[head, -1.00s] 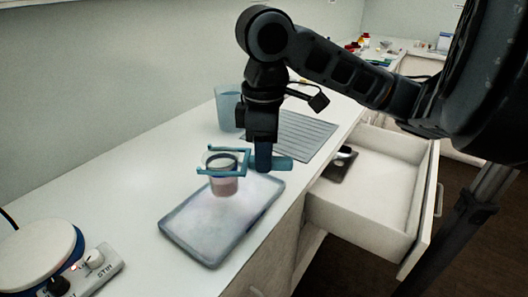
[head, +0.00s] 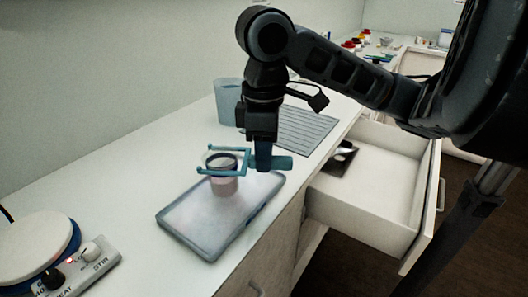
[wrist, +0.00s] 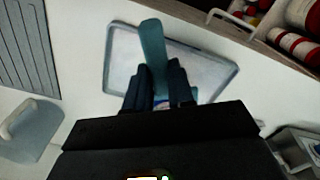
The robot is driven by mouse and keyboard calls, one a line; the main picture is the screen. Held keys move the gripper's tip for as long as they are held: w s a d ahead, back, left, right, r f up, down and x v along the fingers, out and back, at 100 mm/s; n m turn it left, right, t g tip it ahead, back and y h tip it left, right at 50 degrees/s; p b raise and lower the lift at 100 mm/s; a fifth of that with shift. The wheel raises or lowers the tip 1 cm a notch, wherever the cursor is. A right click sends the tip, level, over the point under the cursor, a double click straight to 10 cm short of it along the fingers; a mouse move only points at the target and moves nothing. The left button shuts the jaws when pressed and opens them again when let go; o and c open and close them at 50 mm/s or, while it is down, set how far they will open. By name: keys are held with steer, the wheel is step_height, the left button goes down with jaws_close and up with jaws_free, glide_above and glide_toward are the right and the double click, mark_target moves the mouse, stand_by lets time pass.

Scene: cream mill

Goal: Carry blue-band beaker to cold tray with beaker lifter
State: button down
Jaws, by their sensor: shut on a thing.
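My gripper (head: 263,150) points down and is shut on the teal beaker lifter (head: 276,163). The lifter's handle also shows between the fingers in the wrist view (wrist: 153,50). Its fork extends left, with a prong on each side of the beaker (head: 223,184), below the rim. The beaker is upright and clear, with a dark band near the top and pinkish contents. It is over the pale cold tray (head: 205,232), near the tray's far end; I cannot tell whether it touches the tray. In the wrist view the beaker is mostly hidden by my gripper.
A blue tumbler (head: 227,100) and a grey ridged mat (head: 305,132) are behind the tray. A stirrer hotplate (head: 95,255) stands at the front left. An open drawer (head: 372,205) juts out at right.

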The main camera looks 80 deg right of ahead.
mark_target(278, 168)
steer(key=shift+f+b, duration=1.75)
steer(key=shift+f, duration=0.4)
stand_by(1.0)
steer(key=shift+s+d, duration=0.1)
steer(key=shift+s, duration=0.45)
stand_by(0.7)
steer(key=shift+s+d+p, duration=0.1)
steer(key=shift+s+p, duration=0.6)
steer(key=shift+s, duration=0.05)
stand_by(0.4)
